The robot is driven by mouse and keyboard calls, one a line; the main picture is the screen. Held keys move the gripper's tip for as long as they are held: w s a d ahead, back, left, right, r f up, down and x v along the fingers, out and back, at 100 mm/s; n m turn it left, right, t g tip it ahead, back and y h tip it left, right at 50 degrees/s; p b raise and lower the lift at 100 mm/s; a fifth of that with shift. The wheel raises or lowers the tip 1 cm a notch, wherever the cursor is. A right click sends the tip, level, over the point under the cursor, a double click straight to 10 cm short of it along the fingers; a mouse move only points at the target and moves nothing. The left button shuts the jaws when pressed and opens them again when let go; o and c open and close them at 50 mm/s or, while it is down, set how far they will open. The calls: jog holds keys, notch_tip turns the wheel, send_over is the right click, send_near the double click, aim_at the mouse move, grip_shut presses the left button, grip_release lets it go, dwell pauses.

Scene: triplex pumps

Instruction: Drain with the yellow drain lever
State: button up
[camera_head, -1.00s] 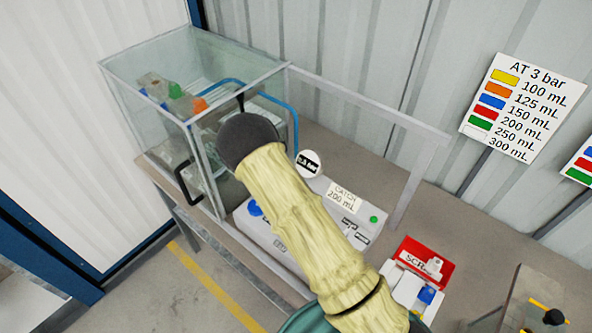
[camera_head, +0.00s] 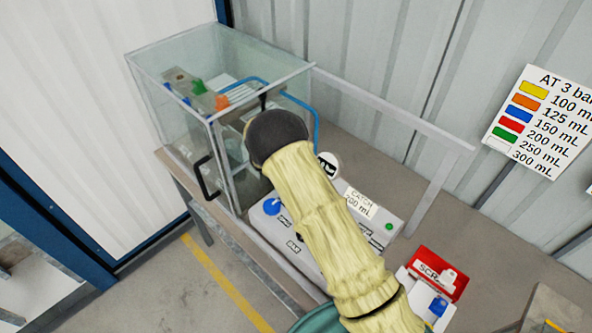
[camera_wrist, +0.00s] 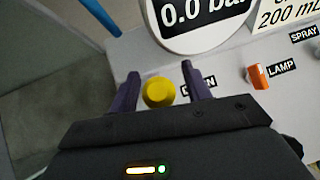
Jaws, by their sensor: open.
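The yellow drain lever (camera_wrist: 158,92) shows in the wrist view as a rounded yellow knob seen end-on. My gripper (camera_wrist: 163,88) is open, with one dark finger on each side of the knob. Small gaps show between knob and fingers, and I cannot tell whether either finger touches it. A black label beside it is partly covered by the right finger. In the head view the lever and my fingers are hidden behind my arm. The grey control panel (camera_head: 311,262) lies under my arm. Its round gauge (camera_wrist: 190,15) reads 0.0 bar.
An orange lamp switch (camera_wrist: 258,77) sits right of my gripper. A blue knob (camera_head: 271,206) and a green button (camera_head: 389,227) are on the panel. A glass tank (camera_head: 180,95) with a black handle stands left. A red scrap box (camera_head: 437,271) stands right.

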jog(key=b+v, duration=0.4)
jog(key=v, duration=1.3)
jog(key=shift+s+d+r, duration=0.1)
jog(key=shift+d, duration=0.1)
jog(key=c, duration=0.7)
jog(key=d+m, duration=0.1)
jog(key=d, duration=0.1)
jog(key=s+d+m+g+y, duration=0.1)
jog(key=d+m, duration=0.1)
jog(key=s+d+m, duration=0.1)
jog(key=d, duration=0.1)
jog(key=shift+d+r+g, duration=0.25)
jog(key=shift+d+g, duration=0.05)
jog(key=shift+g, duration=0.1)
grip_shut()
jog(key=s+d+r+m+y, duration=0.1)
jog(key=s+d+m+y, duration=0.4)
jog(key=s+d+m, duration=1.3)
jog(key=s+m, duration=0.1)
jog(key=m, duration=0.3)
jog(key=shift+r+y, duration=0.3)
